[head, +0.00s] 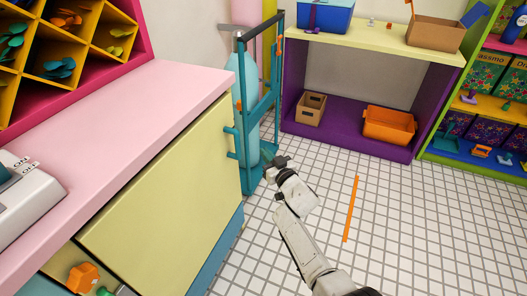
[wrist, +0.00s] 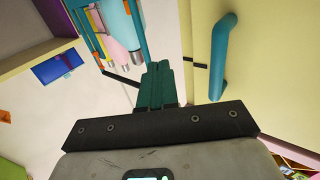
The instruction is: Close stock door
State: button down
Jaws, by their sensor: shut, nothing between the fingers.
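The pale yellow stock door (head: 165,185) sits under the pink counter at left in the head view, with a teal handle (head: 232,143) near its right edge. Beyond the door's lower left edge, an open space with an orange item shows. My gripper (head: 272,166) is to the right of the handle and lower in the head view, apart from it. In the wrist view, my gripper's teal fingers (wrist: 160,84) are together and empty. The handle (wrist: 222,55) is just right of them on the yellow door (wrist: 265,80), with a gap between.
A teal cart (head: 262,90) with gas cylinders stands just behind my gripper, close to the door's right edge. A purple shelf (head: 350,133) with an orange crate (head: 389,124) stands at the back. An orange stick (head: 351,208) shows over the tiled floor, which is otherwise clear at right.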

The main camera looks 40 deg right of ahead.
jog(key=s+d+p, duration=0.2)
jog(key=s+d, duration=0.2)
jog(key=s, duration=0.3)
jog(key=shift+s+p, duration=0.2)
jog(key=shift+p, duration=0.2)
jog(key=shift+d, duration=0.1)
jog(key=s+a+r+g+p, duration=0.2)
jog(key=s+a+g, duration=0.3)
jog(key=s, duration=0.7)
jog(key=s+a+r+g+y+p, duration=0.1)
jog(key=s+a+g+p, duration=0.3)
jog(key=s, duration=0.8)
jog(key=s+a+r+n+g+y+p, duration=0.1)
jog(key=s+a+r+g+p, duration=0.3)
jog(key=s+a+g, duration=0.3)
jog(key=s, duration=0.5)
jog(key=shift+a+g, duration=0.4)
